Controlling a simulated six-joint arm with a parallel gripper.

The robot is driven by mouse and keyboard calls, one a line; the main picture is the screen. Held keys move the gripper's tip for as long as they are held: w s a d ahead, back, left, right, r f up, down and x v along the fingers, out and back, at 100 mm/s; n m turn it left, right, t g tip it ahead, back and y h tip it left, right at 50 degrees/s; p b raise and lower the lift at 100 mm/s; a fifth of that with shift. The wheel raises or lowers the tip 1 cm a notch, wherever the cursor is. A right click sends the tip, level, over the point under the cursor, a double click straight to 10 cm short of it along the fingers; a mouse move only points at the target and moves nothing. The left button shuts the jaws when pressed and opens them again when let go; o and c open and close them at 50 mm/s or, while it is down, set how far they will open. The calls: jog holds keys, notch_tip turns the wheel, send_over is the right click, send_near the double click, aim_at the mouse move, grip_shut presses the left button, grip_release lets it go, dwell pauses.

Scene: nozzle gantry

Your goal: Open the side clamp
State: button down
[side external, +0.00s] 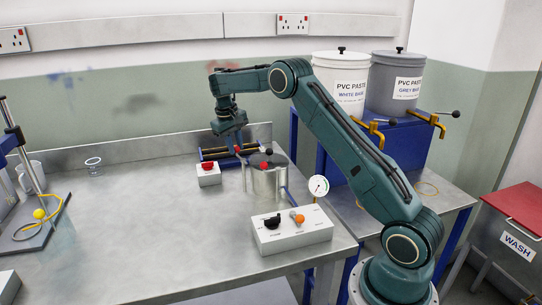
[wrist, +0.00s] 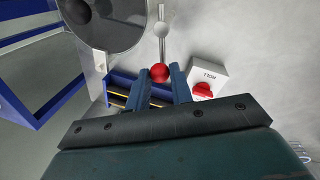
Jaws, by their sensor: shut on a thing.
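The side clamp shows in the wrist view as a silver lever (wrist: 162,34) with a red ball knob (wrist: 160,73), beside a round metal pot. My gripper (wrist: 160,70) is shut on the red knob, one finger on each side. In the side external view my gripper (side external: 240,146) points down at the left side of the pot (side external: 268,186). The held knob is hard to make out there. The clamp's far end is unclear.
A white box marked ROLL with a red button (side external: 208,178) stands just left of the pot. A blue roller frame (side external: 222,150) lies behind. A control box (side external: 291,231) with knobs stands in front, with a gauge (side external: 319,186) nearby.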

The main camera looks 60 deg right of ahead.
jog(key=shift+s+d+r+m, duration=0.15)
jog(key=shift+d+m, duration=0.1)
jog(key=shift+m, duration=0.5)
jog(key=shift+s+d+f+m, duration=0.15)
jog(key=shift+d+m, duration=0.1)
jog(key=shift+m, duration=0.5)
jog(key=shift+r, duration=0.1)
jog(key=c, duration=1.3)
grip_release()
jog(key=shift+o, duration=0.2)
